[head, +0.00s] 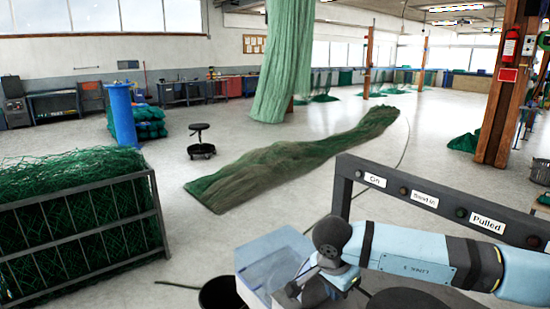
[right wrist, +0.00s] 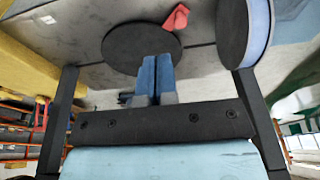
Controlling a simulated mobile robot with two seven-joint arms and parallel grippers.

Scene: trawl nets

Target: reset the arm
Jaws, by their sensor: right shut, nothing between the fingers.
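My right arm (head: 415,254), light blue with dark joints, reaches in from the right in the head view. It bends down at a dark joint, and its right gripper (head: 303,291) is low in the picture, partly hidden, in front of a pale blue clear-sided box (head: 262,250). In the right wrist view the two blue fingers of the right gripper (right wrist: 155,78) lie together, shut with nothing between them. A dark round disc (right wrist: 142,48) and a small red piece (right wrist: 176,17) show beyond the fingers. My left gripper is in neither view.
A dark frame with labelled buttons (head: 450,205) stands behind my arm. A metal rack of green net (head: 75,190) is at left. A long net (head: 290,160) lies on the floor, with open floor around it.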

